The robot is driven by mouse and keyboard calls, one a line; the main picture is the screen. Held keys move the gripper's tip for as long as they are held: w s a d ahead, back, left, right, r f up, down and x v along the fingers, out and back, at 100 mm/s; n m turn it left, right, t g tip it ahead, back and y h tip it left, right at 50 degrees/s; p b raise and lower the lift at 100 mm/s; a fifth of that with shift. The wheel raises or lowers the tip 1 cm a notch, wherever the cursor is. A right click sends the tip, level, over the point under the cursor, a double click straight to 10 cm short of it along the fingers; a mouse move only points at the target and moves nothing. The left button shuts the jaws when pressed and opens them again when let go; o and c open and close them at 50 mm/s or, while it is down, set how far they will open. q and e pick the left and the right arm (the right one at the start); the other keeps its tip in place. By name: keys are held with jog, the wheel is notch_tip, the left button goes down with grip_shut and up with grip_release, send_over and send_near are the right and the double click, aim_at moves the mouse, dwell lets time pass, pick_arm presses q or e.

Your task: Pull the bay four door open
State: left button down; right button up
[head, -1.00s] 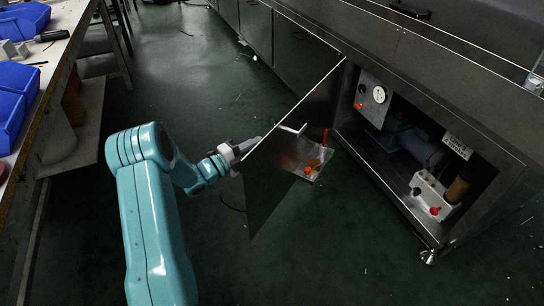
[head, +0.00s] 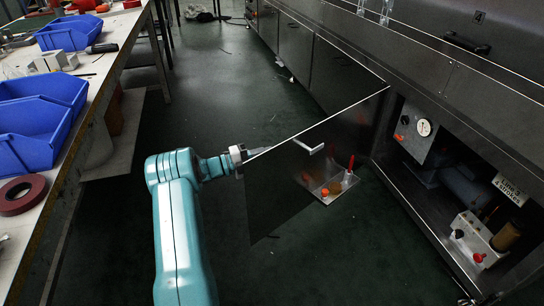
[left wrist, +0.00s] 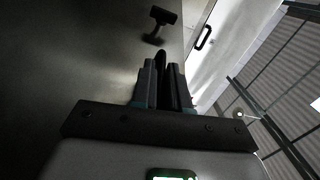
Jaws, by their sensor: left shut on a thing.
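The bay door (head: 300,195) is a dark metal panel standing swung out from the dryer side, hinged at the far end of the open bay (head: 455,185). A pale bar-shaped latch (head: 308,147) sticks out from its inner face. My left gripper (head: 243,158) is at the door's upper free corner. My right gripper is not in view.
A tray (head: 334,186) with red-topped items shows low at the door. A bench (head: 95,95) with blue bins (head: 75,33) runs along the left. Green floor (head: 215,75) lies clear between.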

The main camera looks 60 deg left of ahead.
pick_arm(q)
jog(key=shift+s+a, duration=0.35)
jog(key=shift+a, duration=0.1)
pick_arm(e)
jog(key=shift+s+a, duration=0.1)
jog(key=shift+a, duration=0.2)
pick_arm(q)
jog(key=c, duration=1.2)
grip_release()
jog(key=shift+d, duration=0.1)
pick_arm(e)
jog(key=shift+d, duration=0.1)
